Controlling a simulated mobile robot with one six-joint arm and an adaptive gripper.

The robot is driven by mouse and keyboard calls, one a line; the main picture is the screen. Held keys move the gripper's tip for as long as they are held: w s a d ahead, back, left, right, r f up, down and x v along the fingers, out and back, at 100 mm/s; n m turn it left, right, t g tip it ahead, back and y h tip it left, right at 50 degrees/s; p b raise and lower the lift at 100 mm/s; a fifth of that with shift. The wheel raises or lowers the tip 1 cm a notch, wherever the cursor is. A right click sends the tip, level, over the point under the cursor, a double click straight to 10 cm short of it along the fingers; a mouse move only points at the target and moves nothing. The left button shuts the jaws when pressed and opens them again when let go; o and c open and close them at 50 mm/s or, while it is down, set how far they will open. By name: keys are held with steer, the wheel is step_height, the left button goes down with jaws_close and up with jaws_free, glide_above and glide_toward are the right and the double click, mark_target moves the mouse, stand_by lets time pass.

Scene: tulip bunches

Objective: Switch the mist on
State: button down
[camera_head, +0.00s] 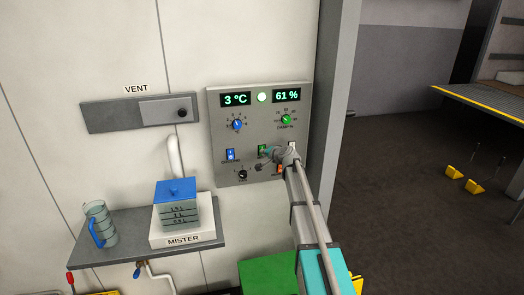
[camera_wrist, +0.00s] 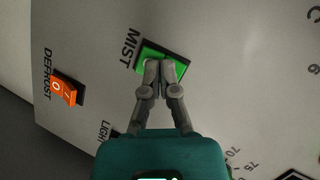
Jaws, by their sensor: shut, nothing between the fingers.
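The mist switch is a green rocker in a dark frame, labelled MIST, on the grey control panel (camera_head: 216,115). In the wrist view the green mist switch (camera_wrist: 149,51) lies right at my fingertips, which cover part of it. My gripper (camera_wrist: 159,66) is shut and empty, its tips at the switch face; I cannot tell whether they press it. In the head view my gripper (camera_head: 266,153) is at the lower middle of the panel, largely covering the switch. The rocker's on or off position is hard to read.
An orange defrost switch (camera_wrist: 64,90) sits beside the mist switch. The panel also has a blue switch (camera_head: 230,155), a blue knob (camera_head: 237,125) and a green knob (camera_head: 286,119). A mister tank (camera_head: 176,212) and a jug (camera_head: 100,224) stand on a shelf at left.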

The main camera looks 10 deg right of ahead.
steer(key=shift+s+f, duration=0.25)
steer(key=shift+s, duration=0.4)
steer(key=shift+s+f, duration=0.1)
steer(key=shift+s+f+b, duration=0.3)
steer(key=shift+s+b, duration=0.1)
steer(key=shift+s, duration=0.35)
steer(key=shift+s+f+b, duration=0.25)
steer(key=shift+s+b, duration=0.1)
steer(key=shift+s, duration=0.35)
steer(key=shift+s+f+b, duration=0.3)
steer(key=shift+s+b, duration=0.1)
steer(key=shift+s, duration=0.35)
steer(key=shift+s, duration=0.1)
steer(key=s+a+f+n+g, duration=0.4)
steer(key=s+a, duration=0.3)
steer(key=s, duration=0.2)
steer(key=s+a+f+n+g+h, duration=0.1)
steer(key=s+f+n+g+h, duration=0.1)
steer(key=s, duration=1.2)
steer(key=s+a+f+n+g+h, duration=0.1)
steer(key=s+f+n+g, duration=0.3)
steer(key=s, duration=1)
step_height(320, 180, down, 2)
steer(key=g+h, duration=0.1)
steer(key=g, duration=0.2)
steer(key=shift+s, duration=0.35)
